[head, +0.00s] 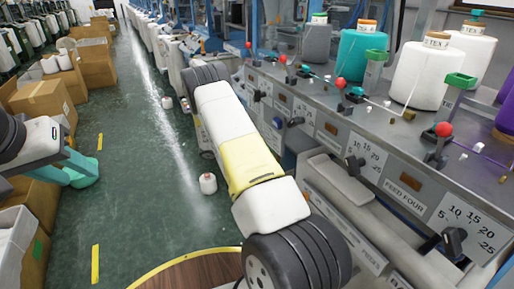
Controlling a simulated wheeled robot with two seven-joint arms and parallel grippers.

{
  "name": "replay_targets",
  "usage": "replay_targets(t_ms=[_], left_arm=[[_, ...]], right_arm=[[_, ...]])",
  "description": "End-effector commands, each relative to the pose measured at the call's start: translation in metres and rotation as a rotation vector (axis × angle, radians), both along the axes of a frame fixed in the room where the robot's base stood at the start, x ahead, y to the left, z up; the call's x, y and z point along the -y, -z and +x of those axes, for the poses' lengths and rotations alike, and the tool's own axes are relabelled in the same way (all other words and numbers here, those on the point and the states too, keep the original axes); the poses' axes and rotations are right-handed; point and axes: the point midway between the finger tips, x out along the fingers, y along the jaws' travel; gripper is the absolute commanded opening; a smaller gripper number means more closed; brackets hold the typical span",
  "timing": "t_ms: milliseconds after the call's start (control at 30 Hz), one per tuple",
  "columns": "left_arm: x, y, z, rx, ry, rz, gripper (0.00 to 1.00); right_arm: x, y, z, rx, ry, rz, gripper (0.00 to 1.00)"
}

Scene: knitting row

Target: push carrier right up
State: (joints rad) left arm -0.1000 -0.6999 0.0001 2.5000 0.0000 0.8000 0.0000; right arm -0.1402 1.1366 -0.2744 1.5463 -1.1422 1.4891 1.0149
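A knitting machine (330,110) with a grey metal top fills the right side of the head view. Several levers with red ball knobs stand along its top, the nearest being a red-knobbed lever (440,142) at the right. I cannot tell which part is the right carrier. My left gripper (78,170) is at the left edge, over the floor and near cardboard boxes, far from the machine. A teal shape shows at its fingers; whether it is held is unclear. My white and yellow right arm crosses the middle along the machine's front; its gripper is out of view.
White (440,70) and teal (361,60) yarn cones stand on the machine's top, with dials below on its front. Cardboard boxes (45,103) line the left.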

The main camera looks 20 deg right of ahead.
Motion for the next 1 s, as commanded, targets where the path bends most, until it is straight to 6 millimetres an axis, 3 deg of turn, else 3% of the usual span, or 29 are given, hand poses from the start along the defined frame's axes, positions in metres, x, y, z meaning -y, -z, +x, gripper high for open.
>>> replay_targets(t_ms=[1000], left_arm=[[0.0, 0.0, 0.0, 0.0, 0.0, 0.0, 0.36]], right_arm=[[0.0, -0.192, 0.001, 0.009, 0.0, -0.006, 0.0]])
